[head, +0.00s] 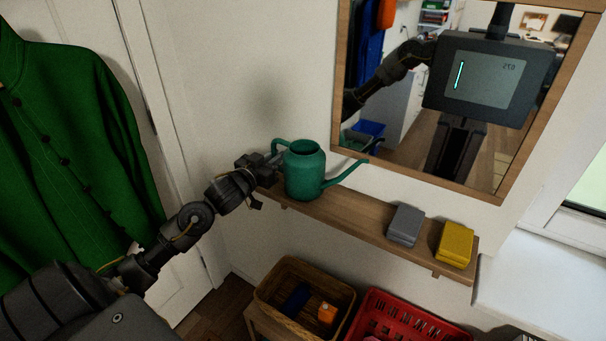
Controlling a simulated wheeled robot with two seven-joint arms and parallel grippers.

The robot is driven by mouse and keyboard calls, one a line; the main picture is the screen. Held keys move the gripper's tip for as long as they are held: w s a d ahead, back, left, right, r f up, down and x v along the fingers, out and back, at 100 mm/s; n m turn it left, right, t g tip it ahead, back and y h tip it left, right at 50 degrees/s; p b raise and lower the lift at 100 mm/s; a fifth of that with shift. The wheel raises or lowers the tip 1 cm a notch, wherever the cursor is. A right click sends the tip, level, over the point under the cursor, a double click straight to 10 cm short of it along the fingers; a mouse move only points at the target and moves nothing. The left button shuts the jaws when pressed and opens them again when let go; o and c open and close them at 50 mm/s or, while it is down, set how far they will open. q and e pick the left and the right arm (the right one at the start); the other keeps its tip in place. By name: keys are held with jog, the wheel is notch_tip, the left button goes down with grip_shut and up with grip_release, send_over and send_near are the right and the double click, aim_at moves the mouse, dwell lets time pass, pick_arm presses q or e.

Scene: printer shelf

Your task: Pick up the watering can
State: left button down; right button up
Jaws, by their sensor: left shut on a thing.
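A green watering can (305,172) is upright at the left end of a wooden wall shelf (358,213). Its spout points right and its handle is on the left. My left gripper (272,166) is at the handle side and is shut on the watering can; the fingertips are partly hidden against the handle. I cannot tell whether the can's base touches the shelf or is slightly above it. My right gripper is not in view.
A grey box (405,225) and a yellow box (454,245) sit on the shelf's right part. A wood-framed mirror (345,75) hangs above. A wicker basket (267,294) and a red crate (402,318) stand below. A green garment (75,140) hangs left.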

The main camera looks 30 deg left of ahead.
pick_arm(q)
jog(key=shift+r, duration=0.25)
